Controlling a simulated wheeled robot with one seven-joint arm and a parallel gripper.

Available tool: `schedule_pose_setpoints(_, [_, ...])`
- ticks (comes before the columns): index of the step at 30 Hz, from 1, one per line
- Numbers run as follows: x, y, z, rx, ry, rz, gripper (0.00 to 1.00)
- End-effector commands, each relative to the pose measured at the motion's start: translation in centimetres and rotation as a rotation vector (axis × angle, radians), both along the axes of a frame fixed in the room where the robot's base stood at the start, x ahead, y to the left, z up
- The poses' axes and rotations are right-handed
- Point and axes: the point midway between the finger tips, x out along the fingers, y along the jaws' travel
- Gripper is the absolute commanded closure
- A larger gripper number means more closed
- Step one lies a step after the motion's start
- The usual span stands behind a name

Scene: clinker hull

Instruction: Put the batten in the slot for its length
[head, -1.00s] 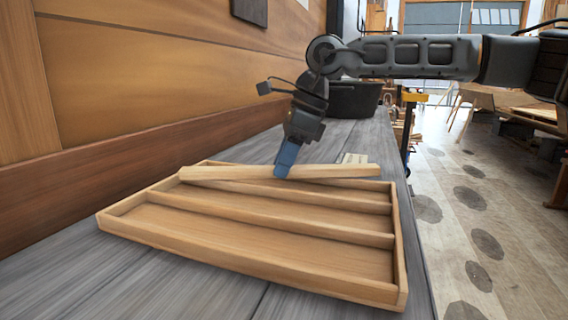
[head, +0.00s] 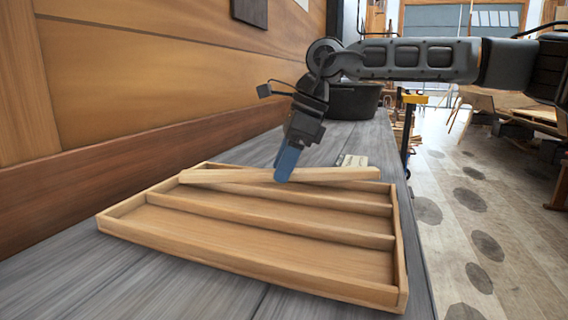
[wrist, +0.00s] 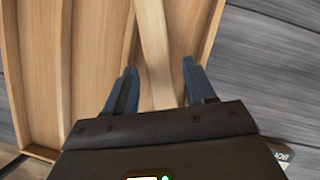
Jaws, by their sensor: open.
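The batten (head: 225,175) is a long pale wooden strip over the farthest slot of the wooden tray (head: 250,280), at a slight angle to the dividers. In the wrist view the batten (wrist: 154,40) runs between the two open fingers (wrist: 159,72), with a gap on each side. The tray has long dividers (head: 270,213) making parallel slots of different lengths; the nearer slots look empty.
A small printed card (head: 352,160) lies on the grey bench (head: 85,280) behind the tray. A black tub (head: 353,101) stands farther back. A wooden wall (head: 150,75) bounds the bench on the left, and the floor drops away on the right.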

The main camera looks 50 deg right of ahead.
Motion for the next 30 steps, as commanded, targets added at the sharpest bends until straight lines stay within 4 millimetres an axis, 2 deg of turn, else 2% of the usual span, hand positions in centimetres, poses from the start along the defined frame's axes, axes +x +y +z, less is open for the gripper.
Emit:
schedule_pose_setpoints(5, [-0.7, -0.7, 2.5, -0.002, -0.002, -0.001, 0.45])
schedule_pose_setpoints(12, [-2.1, -2.0, 7.2, -0.002, -0.002, -0.002, 0.45])
schedule_pose_setpoints(18, [-3.0, -2.8, 10.1, -0.001, -0.001, -0.002, 0.45])
schedule_pose_setpoints(24, [-3.4, -3.1, 11.2, -0.001, -0.001, 0.000, 0.45])
schedule_pose_setpoints(30, [-3.4, -3.1, 11.3, 0.000, 0.000, 0.000, 0.45])
